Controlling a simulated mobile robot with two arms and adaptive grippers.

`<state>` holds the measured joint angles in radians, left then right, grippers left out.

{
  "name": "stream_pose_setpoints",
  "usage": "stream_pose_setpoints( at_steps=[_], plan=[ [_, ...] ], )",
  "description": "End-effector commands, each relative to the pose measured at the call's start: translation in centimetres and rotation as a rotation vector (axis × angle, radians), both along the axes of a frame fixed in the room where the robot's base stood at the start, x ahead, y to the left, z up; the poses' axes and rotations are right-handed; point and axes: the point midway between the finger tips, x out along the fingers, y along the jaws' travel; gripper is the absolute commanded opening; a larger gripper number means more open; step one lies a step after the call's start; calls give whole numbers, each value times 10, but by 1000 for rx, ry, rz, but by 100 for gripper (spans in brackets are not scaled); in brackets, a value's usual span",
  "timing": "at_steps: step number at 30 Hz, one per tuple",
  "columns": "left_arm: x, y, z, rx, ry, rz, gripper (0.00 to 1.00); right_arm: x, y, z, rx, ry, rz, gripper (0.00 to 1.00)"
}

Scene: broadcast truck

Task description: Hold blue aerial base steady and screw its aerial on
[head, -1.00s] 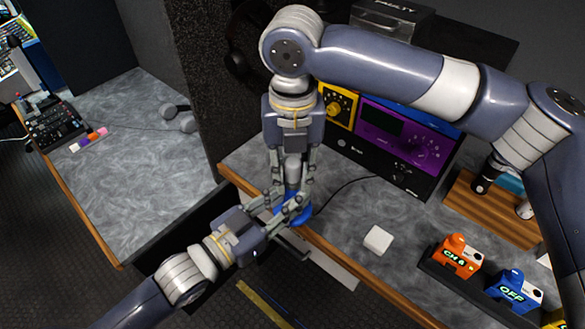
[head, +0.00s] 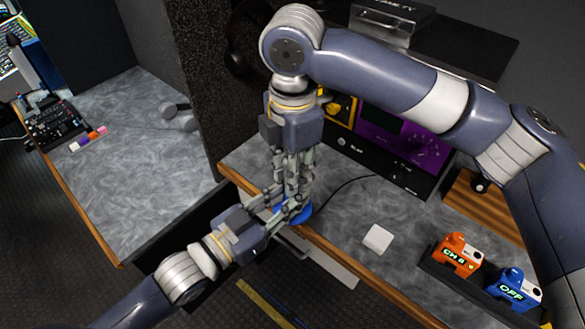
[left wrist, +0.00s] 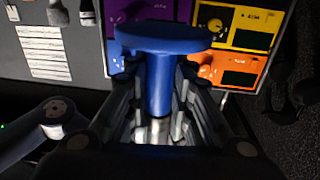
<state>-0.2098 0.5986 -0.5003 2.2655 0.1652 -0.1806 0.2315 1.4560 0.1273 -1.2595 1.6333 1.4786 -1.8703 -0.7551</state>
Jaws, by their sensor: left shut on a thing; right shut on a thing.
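The blue aerial base (head: 305,214) stands at the front edge of the grey counter, its round foot partly hidden by my fingers. The left wrist view shows its wide blue disc (left wrist: 165,38) and blue stem (left wrist: 160,90), with a pale metallic part beyond the stem. My left gripper (head: 284,212) comes in from the lower left, shut around the base's stem. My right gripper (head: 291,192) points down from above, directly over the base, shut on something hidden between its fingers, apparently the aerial. I cannot tell how far the aerial is seated.
A small white block (head: 377,239) lies on the counter to the right. Orange (head: 455,254) and blue (head: 514,289) labelled units stand in a dark tray (head: 440,275). A wooden board (head: 485,212) is partly behind my right arm. Coloured panels stand behind. An open dark drawer lies below.

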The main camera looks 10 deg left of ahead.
Motion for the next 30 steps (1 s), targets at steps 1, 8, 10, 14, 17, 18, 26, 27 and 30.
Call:
stream_pose_setpoints(
  at_steps=[1, 8, 10, 14, 17, 18, 26, 27, 30],
  plan=[
    [-1, -1, 2, -3, -4, -2, 0, 0, 2, 0, 5, 0, -83, 0],
    [-1, -1, 2, -3, -4, -3, 0, 0, 2, 0, 2, 2, -495, 0],
    [-1, -1, 2, -3, -4, -3, 0, 0, 2, 0, 2, 3, -621, 0],
    [-1, -1, 2, -3, -4, -3, 0, 0, 2, 0, 1, 3, -856, 0],
    [-1, -2, 2, -3, -4, -4, 0, 0, 2, 0, -1, 5, -1037, 0],
    [-1, -2, 2, -3, -4, -4, 0, 1, 2, 0, -1, 4, -1110, 0],
    [-2, -2, 2, -4, -5, -5, 0, 1, 1, 0, -3, 5, -1549, 0],
    [-2, -2, 2, -4, -5, -5, 0, 1, 1, 0, -3, 5, -1598, 0],
    [-2, -2, 2, -4, -5, -5, 0, 2, 1, 0, -2, 4, -1598, 0]
  ],
)
